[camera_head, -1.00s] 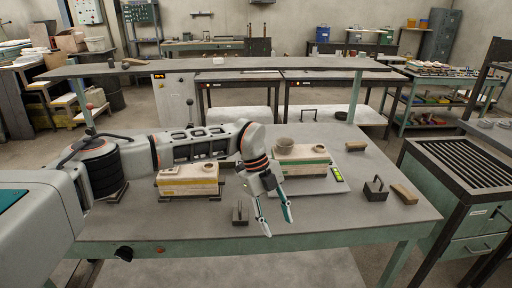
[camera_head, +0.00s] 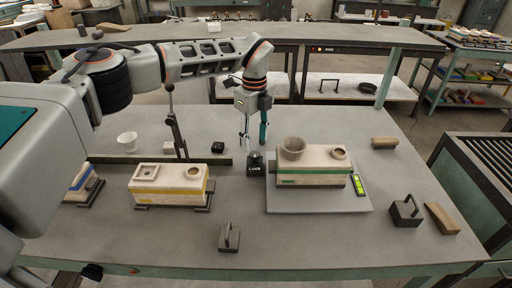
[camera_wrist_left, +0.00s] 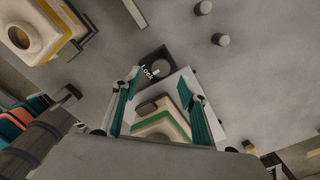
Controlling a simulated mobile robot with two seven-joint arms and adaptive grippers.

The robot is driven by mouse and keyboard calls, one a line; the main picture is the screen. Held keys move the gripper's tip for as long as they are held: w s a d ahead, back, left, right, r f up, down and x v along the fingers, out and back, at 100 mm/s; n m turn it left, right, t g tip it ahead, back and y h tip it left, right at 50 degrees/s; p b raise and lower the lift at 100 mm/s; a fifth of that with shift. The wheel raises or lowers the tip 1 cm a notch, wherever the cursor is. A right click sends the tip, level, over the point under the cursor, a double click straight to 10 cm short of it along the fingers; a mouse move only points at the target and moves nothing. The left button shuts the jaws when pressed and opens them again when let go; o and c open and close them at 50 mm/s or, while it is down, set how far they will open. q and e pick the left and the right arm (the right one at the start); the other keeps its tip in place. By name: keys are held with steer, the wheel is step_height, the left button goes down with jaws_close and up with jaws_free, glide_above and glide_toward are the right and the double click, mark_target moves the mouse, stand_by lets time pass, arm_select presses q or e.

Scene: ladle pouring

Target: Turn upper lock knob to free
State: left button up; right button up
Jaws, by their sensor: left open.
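The lock knob (camera_head: 255,156) stands on a small black block with a white "LOCK" label, left of the green-striped mould. In the left wrist view the round grey knob (camera_wrist_left: 160,68) sits on its dark plate with the label "Lock" beside it. My left gripper (camera_head: 255,140) is open and points down just above the knob. In the left wrist view its teal fingers (camera_wrist_left: 162,76) appear on either side of the knob, with a gap. I cannot tell whether the fingertips reach down to the knob's height. My right gripper is not in view.
The green-striped mould (camera_head: 313,167) stands on a grey plate (camera_head: 320,205) to the right. A yellow-striped mould (camera_head: 168,185) is to the left. A thin dark post (camera_head: 177,130) rises behind it. A black handled block (camera_head: 229,238) lies in front. The table's front middle is mostly clear.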

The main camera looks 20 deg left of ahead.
mark_target(255, 154)
arm_select(q)
steer(key=shift+w+f, duration=0.1)
steer(key=shift+f, duration=2.55)
steer(key=c, duration=1.1)
